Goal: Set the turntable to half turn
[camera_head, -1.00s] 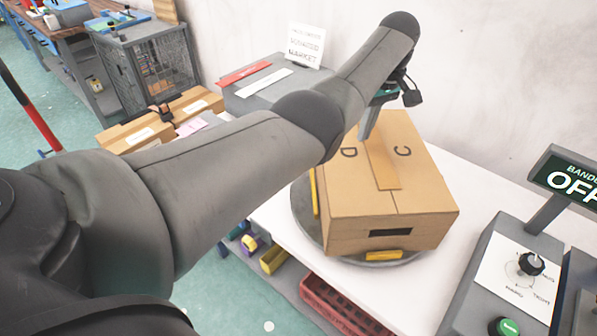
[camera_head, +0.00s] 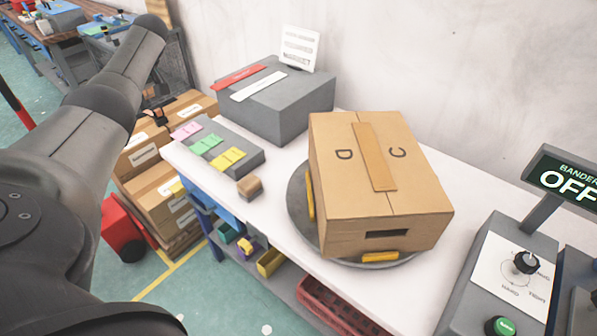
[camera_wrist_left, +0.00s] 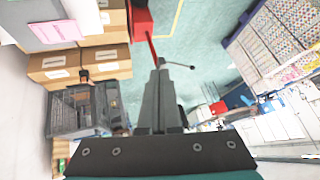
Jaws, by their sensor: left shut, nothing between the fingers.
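The turntable (camera_head: 298,205) is a grey round disc on the white bench, with yellow blocks at its rim. A cardboard box (camera_head: 350,195) marked D and C sits on it, with a tape strip along its top and a dark slot in its front face. My left arm reaches up the left side of the head view, well clear of the box and turntable. My left gripper (camera_wrist_left: 160,64) shows in the left wrist view, shut and empty, pointing over the floor. My right gripper is in no view.
A grey case (camera_head: 285,110) with red and white strips stands behind left of the box. A grey tray (camera_head: 215,145) of coloured cards and a small brown block (camera_head: 249,187) are left of it. A bander panel (camera_head: 505,275) with a knob and OFF display is at right.

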